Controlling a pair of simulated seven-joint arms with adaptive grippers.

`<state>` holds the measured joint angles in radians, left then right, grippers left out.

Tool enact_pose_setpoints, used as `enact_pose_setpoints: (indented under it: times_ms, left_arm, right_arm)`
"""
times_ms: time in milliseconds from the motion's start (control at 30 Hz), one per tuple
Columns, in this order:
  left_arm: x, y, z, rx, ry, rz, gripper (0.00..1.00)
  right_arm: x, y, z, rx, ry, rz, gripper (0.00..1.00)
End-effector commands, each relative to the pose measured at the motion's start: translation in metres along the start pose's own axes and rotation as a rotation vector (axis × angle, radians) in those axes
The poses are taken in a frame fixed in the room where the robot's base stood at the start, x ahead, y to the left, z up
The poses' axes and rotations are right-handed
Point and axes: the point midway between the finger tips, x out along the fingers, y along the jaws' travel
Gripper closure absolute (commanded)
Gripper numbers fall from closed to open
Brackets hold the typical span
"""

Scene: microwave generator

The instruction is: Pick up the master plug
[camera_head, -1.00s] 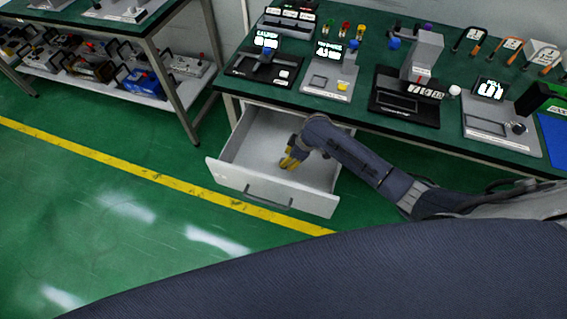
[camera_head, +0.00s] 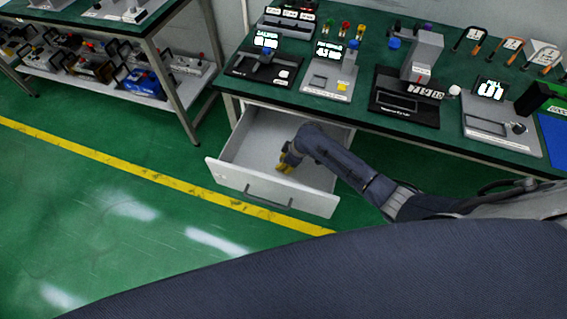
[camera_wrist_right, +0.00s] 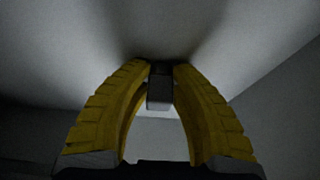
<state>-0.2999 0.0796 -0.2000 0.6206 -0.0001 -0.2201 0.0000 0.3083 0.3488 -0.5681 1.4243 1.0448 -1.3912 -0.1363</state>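My right gripper (camera_head: 284,170) reaches down into the open white drawer (camera_head: 262,192) in the head view. In the right wrist view its two yellow fingers (camera_wrist_right: 161,68) curve inward, with their tips close together. A small block, dark on top and grey below, sits between the tips (camera_wrist_right: 160,92); it appears to be the master plug, and the fingers touch its sides. The drawer's pale floor is close behind it. In the head view the plug is too small or hidden to make out. My left gripper is in neither view.
The drawer's walls and front enclose the gripper. Above is the green workbench (camera_head: 350,110) with several devices, including a black one (camera_head: 405,100) and a grey one (camera_head: 330,80). A shelf unit (camera_head: 120,80) stands left. The floor in front is clear.

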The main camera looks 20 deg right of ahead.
Motion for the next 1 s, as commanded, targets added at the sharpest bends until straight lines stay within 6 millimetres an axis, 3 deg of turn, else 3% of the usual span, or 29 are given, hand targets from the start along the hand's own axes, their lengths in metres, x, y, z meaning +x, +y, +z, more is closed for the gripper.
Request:
enact_pose_setpoints:
  times_ms: [133, 667, 867, 1000]
  left_arm:
    - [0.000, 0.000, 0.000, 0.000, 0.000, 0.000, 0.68]
    - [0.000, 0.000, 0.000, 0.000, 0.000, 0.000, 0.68]
    - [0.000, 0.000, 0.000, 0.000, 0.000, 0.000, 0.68]
    - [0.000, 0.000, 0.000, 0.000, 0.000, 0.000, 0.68]
  right_arm:
    - [0.000, 0.000, 0.000, 0.000, 0.000, 0.000, 1.00]
    - [-0.002, 0.000, -0.001, 0.000, 0.001, 0.000, 1.00]
    - [-0.013, 0.001, -0.006, -0.002, 0.002, 0.002, 1.00]
    - [-0.034, 0.002, -0.015, -0.003, 0.003, 0.003, 1.00]
